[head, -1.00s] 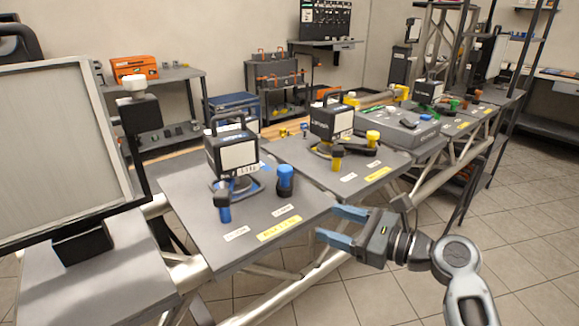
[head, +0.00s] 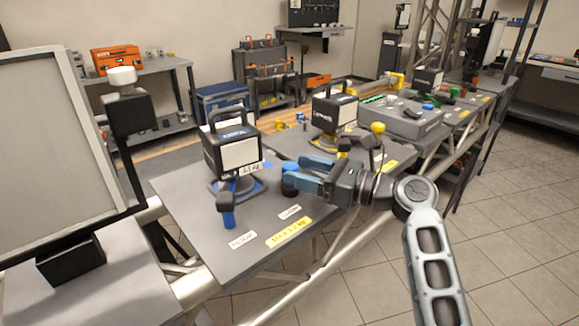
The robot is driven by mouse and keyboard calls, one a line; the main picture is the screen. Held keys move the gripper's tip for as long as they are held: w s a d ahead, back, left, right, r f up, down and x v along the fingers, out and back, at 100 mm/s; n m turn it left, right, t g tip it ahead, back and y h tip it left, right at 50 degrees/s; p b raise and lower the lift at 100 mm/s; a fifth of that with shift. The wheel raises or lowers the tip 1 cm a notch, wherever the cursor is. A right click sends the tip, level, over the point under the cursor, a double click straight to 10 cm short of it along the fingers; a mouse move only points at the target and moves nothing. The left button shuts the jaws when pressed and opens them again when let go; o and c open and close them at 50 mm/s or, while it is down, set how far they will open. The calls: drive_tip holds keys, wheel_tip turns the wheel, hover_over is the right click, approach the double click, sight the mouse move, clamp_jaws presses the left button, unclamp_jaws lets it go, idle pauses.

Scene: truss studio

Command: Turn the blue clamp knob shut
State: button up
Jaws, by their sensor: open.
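Two blue knobs stand on the near grey table panel (head: 185,185), by a black lamp-like unit (head: 231,155) on a blue base. The left knob (head: 228,216) has a dark top and a blue lower part. The right knob (head: 289,190) is partly hidden behind my gripper's fingers. Labels lie before them, too small to read surely, so I cannot tell which is the clamp knob. My gripper (head: 293,168) is open, its blue-grey fingers pointing left at the right knob. I cannot tell whether they touch it or are around it.
A yellow label (head: 288,232) lies near the panel's front edge. A similar unit with yellow knobs (head: 378,128) stands on the panel beyond my gripper. A large grey screen (head: 40,150) blocks the left. Metal truss tubes run below; tiled floor is free at right.

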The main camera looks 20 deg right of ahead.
sight(290, 165)
drive_tip(key=shift+x, duration=1.65)
clamp_jaws()
